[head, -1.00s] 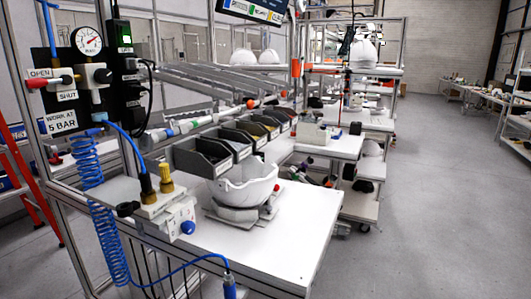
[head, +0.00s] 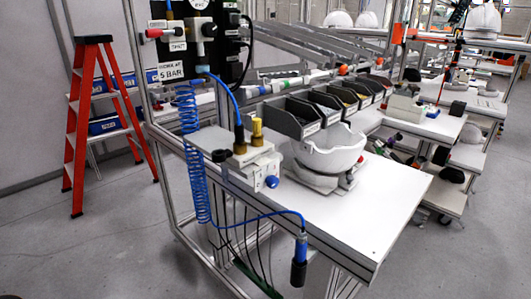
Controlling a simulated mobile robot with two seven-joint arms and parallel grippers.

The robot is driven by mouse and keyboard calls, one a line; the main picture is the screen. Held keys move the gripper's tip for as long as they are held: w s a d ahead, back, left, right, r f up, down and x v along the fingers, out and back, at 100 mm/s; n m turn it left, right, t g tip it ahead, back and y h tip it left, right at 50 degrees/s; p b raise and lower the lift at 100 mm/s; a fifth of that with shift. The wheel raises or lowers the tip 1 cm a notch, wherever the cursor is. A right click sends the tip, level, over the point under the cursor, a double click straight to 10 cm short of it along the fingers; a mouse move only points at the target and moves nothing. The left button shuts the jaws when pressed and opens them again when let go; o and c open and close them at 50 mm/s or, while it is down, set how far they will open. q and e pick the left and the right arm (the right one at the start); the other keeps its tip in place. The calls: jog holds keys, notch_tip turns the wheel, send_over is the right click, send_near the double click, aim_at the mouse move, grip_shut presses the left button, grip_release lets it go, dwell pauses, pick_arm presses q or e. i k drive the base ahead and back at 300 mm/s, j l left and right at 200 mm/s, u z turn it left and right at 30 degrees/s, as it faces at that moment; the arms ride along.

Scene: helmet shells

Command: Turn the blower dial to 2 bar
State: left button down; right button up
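I cannot tell for sure which part is the blower dial. A white block (head: 262,163) stands on the near left of the white bench, with a yellow knob (head: 257,132) on top, a black knob (head: 220,156) at its left and a blue button (head: 272,181) in front. Above it, a black panel (head: 177,52) carries a white valve fitting with a black knob (head: 210,30) and a "WORK AT 5 BAR" label (head: 170,72). Only the bottom of the pressure gauge (head: 201,4) shows; its needle is cut off. Neither gripper is in view.
A blue coiled hose (head: 193,150) hangs at the bench's left; a blue line runs to a dark-tipped nozzle (head: 300,262) at the front edge. A white helmet shell (head: 328,155) sits behind the block near grey bins (head: 290,118). A red ladder (head: 78,140) stands left. Floor is clear in front.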

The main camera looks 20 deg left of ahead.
aim_at(272, 181)
jog(key=l+z, duration=0.1)
jog(key=z, duration=0.45)
jog(key=i+l+z, duration=0.15)
jog(key=l+z, duration=0.15)
jog(key=i+l+z, duration=0.25)
jog(key=l, duration=0.25)
jog(key=i+l, duration=0.3)
jog(key=i, duration=0.15)
jog(key=i+l+u, duration=0.1)
jog(key=i+l, duration=0.15)
jog(key=i, duration=0.2)
jog(key=i+u, duration=0.25)
jog(key=u, duration=0.2)
jog(key=i+u, duration=0.2)
jog(key=u, duration=0.2)
jog(key=i+l+u, duration=0.1)
jog(key=i+u, duration=0.15)
jog(key=u, duration=0.2)
jog(key=i+u, duration=0.15)
jog(key=u, duration=0.3)
jog(key=i+j+u, duration=0.1)
jog(key=u, duration=0.4)
jog(key=i+u, duration=0.2)
jog(key=u, duration=0.25)
jog(key=i+l+u, duration=0.15)
jog(key=u, duration=0.25)
jog(key=i, duration=0.1)
